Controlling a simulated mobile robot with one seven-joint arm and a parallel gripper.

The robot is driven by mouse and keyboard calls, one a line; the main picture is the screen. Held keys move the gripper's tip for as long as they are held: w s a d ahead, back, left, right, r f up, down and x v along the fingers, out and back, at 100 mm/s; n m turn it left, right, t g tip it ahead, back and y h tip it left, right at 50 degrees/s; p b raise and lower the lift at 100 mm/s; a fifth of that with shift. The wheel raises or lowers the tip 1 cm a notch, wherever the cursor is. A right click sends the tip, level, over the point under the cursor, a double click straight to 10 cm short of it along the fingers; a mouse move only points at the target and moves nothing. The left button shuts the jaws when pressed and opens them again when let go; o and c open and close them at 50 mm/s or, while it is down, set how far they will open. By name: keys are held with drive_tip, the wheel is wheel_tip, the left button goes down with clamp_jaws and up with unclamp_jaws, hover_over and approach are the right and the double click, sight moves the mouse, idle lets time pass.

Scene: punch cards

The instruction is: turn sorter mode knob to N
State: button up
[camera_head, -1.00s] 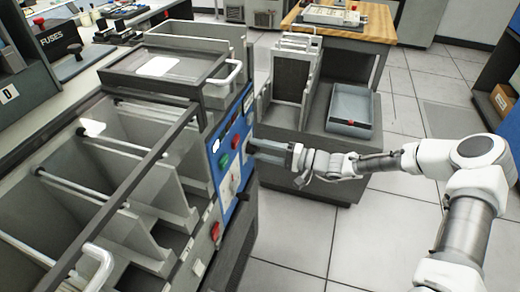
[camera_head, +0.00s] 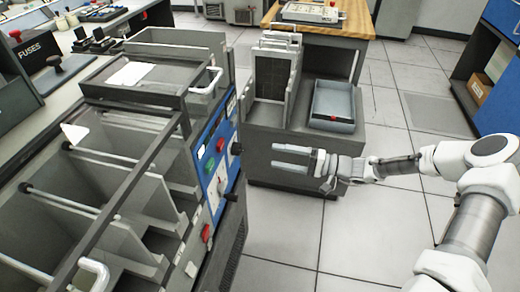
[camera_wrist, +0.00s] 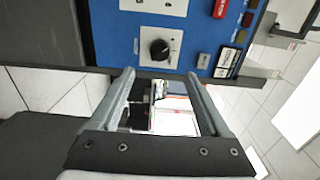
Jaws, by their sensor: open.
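The sorter's blue control panel (camera_head: 211,163) is on the side of the grey machine. In the wrist view, a round black knob (camera_wrist: 159,48) sits on a white plate on this panel (camera_wrist: 118,38). The marks around it are too small to read, so I cannot tell its setting. My gripper (camera_head: 273,156) is open and empty, with its fingers pointing at the panel and a clear gap between them. In the wrist view the fingertips of my gripper (camera_wrist: 160,74) are apart, with the knob beyond and roughly midway between them, untouched.
The sorter's open pockets (camera_head: 100,200) lie to the left. A low grey cabinet with a blue-grey tray (camera_head: 334,107) stands behind my gripper. A red button (camera_wrist: 220,9) is near the knob. The tiled floor (camera_head: 285,235) in front is clear.

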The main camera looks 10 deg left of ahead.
drive_tip(key=d, duration=0.6)
drive_tip(key=shift+s+d+p, duration=0.2)
drive_tip(key=shift+s+p, duration=0.15)
drive_tip(key=shift+s, duration=0.1)
